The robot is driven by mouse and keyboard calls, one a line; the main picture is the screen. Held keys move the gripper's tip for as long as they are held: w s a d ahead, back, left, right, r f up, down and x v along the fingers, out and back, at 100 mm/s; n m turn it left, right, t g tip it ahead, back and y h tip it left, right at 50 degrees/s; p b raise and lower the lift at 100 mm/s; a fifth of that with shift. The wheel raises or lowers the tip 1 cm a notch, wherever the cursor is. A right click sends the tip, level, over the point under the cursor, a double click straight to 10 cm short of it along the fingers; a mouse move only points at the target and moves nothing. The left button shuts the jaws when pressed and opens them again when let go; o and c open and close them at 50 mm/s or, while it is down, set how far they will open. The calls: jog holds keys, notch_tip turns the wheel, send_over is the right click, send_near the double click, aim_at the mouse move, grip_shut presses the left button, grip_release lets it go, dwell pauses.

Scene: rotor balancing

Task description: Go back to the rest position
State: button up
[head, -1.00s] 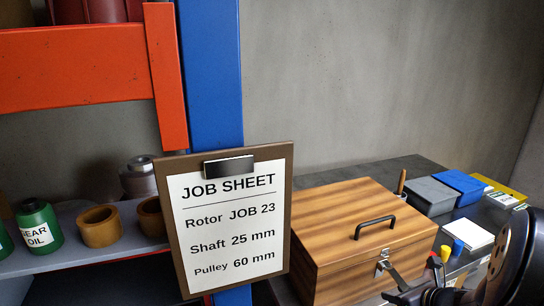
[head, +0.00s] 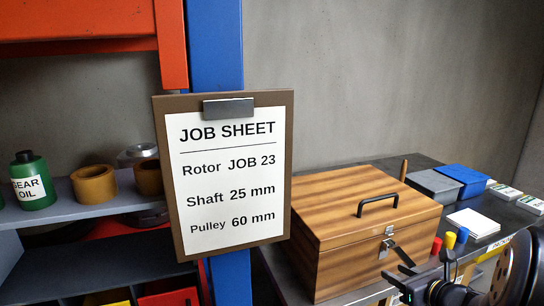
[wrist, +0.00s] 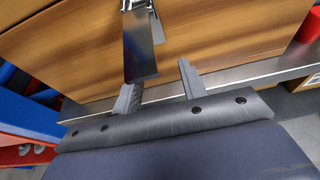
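My gripper (head: 394,279) is at the lower right of the head view, in front of the wooden chest (head: 340,240). In the wrist view my gripper (wrist: 157,82) has its two fingers apart, with a clear gap between them. A metal latch (wrist: 140,50) hangs on the chest front just beyond the fingers. I cannot tell whether it touches them. The latch (head: 388,247) also shows in the head view below the black handle (head: 378,203). The chest lid is down. No rest position is marked in these views.
A job sheet board (head: 228,170) hangs on the blue post (head: 232,270). Left of it is a shelf (head: 75,214) with a green oil bottle (head: 33,180) and rings. Grey and blue boxes (head: 463,176) and small red, yellow and blue pieces (head: 449,240) are right of the chest.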

jog(key=shift+w+a+f+t+b, duration=0.1)
jog(key=shift+w+f+t+b, duration=0.3)
jog(key=shift+b, duration=1.15)
jog(key=shift+s+f+t+y, duration=0.1)
jog(key=shift+t+y, duration=0.2)
jog(key=shift+b, duration=0.6)
jog(key=shift+a, duration=0.1)
